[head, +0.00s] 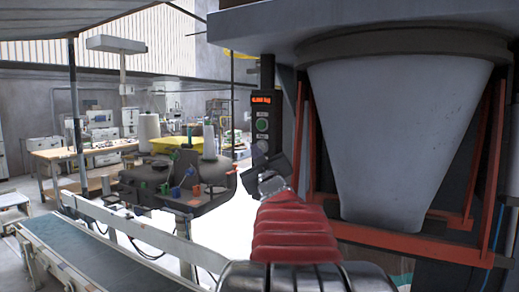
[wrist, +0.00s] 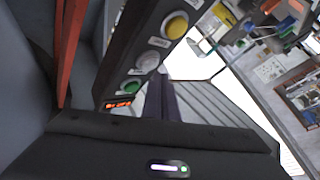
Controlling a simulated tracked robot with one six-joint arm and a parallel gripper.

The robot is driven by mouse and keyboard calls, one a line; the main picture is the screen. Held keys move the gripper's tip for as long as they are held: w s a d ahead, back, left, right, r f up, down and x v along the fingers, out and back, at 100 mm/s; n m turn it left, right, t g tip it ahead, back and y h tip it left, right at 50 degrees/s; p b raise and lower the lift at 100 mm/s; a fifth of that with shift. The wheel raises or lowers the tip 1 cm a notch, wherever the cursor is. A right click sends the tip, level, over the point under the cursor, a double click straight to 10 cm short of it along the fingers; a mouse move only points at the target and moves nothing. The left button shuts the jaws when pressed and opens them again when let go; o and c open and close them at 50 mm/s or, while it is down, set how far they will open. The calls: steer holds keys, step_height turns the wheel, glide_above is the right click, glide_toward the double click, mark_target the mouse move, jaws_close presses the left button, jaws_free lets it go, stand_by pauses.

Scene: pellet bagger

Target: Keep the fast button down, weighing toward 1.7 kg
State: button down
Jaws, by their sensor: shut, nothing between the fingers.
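A dark upright control panel (head: 262,112) stands in the middle of the head view. It carries a lit red display (head: 261,99) whose digits are too small to read surely. A green button (head: 262,124) sits below the display. The wrist view shows the panel tilted, with the display (wrist: 119,104), the green button (wrist: 130,88), a white button (wrist: 147,62) and a yellow button (wrist: 174,26). The button labels are too blurred to read. My gripper (head: 260,160) is shut and empty, overlapping the panel's lower part. In the wrist view its fingertips (wrist: 160,82) lie beside the panel; all three buttons show uncovered.
A large grey hopper (head: 397,130) in a red frame (head: 400,242) stands close on the right. A conveyor (head: 95,255) runs at lower left. A workbench (head: 75,158) and a cluttered dark machine table (head: 165,190) stand behind.

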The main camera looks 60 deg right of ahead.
steer(key=shift+d, duration=0.1)
steer(key=shift+d, duration=0.3)
steer(key=shift+w+d, duration=0.1)
steer(key=shift+d, duration=0.4)
stand_by(0.9)
steer(key=shift+a, duration=0.2)
stand_by(1.3)
steer(key=shift+a, duration=0.8)
steer(key=a, duration=0.4)
steer(key=shift+s+a, duration=0.35)
steer(key=shift+a, duration=0.05)
stand_by(0.5)
